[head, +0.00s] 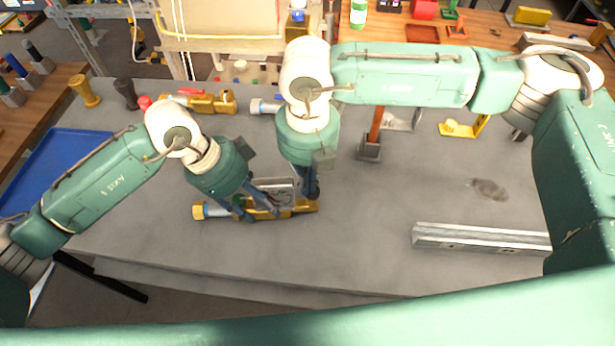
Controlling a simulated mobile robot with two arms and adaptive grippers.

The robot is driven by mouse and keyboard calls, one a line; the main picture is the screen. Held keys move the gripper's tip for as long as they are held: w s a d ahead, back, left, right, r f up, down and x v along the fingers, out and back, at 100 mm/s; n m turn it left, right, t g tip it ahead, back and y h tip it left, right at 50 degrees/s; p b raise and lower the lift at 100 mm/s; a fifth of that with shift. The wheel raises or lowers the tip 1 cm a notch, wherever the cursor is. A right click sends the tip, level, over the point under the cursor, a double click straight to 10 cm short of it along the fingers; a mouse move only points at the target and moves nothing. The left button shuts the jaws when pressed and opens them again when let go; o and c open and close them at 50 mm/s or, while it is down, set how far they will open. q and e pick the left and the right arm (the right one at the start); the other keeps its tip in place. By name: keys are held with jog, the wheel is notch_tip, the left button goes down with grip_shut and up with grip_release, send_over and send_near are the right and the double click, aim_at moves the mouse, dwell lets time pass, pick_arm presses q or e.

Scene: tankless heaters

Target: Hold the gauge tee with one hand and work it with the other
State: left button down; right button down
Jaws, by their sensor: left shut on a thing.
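The gauge tee, a long brass fitting (299,206) with a pale blue section and a brass end at its left, lies on the grey bench top in the head view. A silvery part (275,187) shows at its middle, partly hidden by the fingers. My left gripper (262,212) comes down from the upper left and is shut on the tee's brass body. My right gripper (309,193) points down at the tee's right part, close beside the silvery part. Its fingers overlap each other in this view, so I cannot tell whether it touches or grips anything.
A second brass fitting (212,103) with a red handle lies at the back left. A blue tray (62,165) is at the left edge. A metal rail (480,240) lies at the right front; a yellow bracket (463,128) stands behind. The bench front centre is clear.

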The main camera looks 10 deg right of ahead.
jog(key=shift+s+f, duration=0.1)
jog(key=shift+f, duration=0.7)
notch_tip(320, 180, up, 14)
jog(key=shift+r, duration=0.15)
dwell(1.9)
notch_tip(320, 180, down, 12)
jog(key=shift+r, duration=0.1)
dwell(1.0)
